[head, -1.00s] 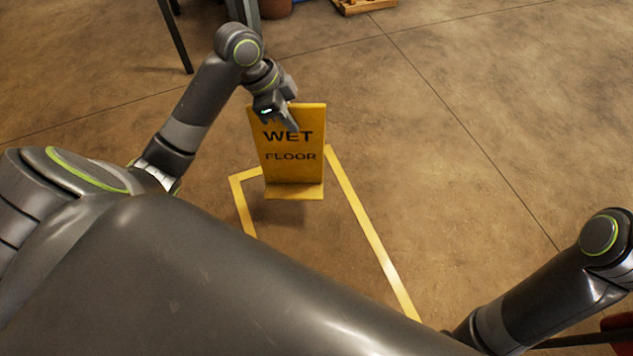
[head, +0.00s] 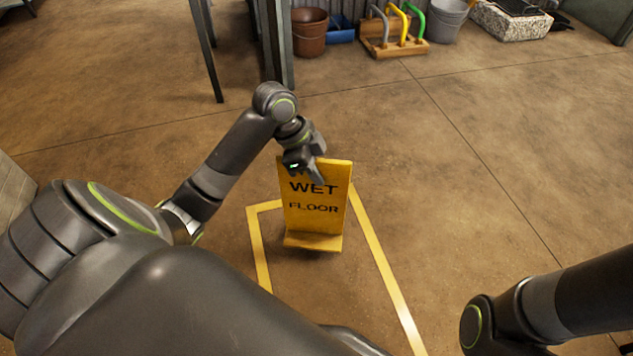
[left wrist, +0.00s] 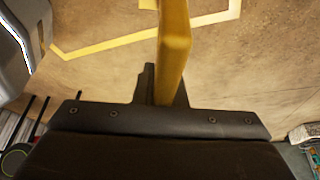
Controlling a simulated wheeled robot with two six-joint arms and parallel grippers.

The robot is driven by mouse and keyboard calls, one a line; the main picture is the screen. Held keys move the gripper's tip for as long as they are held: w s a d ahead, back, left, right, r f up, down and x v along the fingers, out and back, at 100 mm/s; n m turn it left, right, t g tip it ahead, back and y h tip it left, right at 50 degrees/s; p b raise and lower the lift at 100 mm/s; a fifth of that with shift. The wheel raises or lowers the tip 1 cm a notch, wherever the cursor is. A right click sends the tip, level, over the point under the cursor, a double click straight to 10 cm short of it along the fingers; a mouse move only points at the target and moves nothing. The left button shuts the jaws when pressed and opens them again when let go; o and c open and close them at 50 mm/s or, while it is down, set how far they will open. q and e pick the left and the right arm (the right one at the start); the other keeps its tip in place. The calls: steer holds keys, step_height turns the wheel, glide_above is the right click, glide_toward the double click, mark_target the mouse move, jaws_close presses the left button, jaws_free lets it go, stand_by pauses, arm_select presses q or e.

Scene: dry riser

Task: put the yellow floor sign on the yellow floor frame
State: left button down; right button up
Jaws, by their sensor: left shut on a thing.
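The yellow floor sign (head: 316,222), lettered WET FLOOR, is upright with a slight tilt in the head view. My left gripper (head: 318,172) is shut on its top edge. The sign's edge also shows between the fingers in the left wrist view (left wrist: 173,55). The yellow floor frame (head: 376,260) is a taped outline on the floor. The sign appears within the frame's far end in the head view. I cannot tell whether its base touches the floor. The frame's near part is hidden by my body. My right arm shows at the lower right, but its gripper is out of view.
A brown bucket (head: 310,36), a wooden rack with coloured handles (head: 395,47), a grey bucket (head: 446,20) and a stone trough (head: 512,20) stand along the back. A dark post (head: 207,50) stands at the upper left. The floor right of the frame is clear.

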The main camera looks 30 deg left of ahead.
arm_select(q)
steer(key=b, duration=0.3)
glide_above(314, 202)
steer(key=shift+f, duration=2.05)
steer(key=shift+w+d, duration=0.1)
steer(key=shift+w, duration=0.35)
steer(key=shift+r, duration=0.1)
steer(key=c, duration=1.5)
jaws_free()
steer(key=shift+f, duration=0.2)
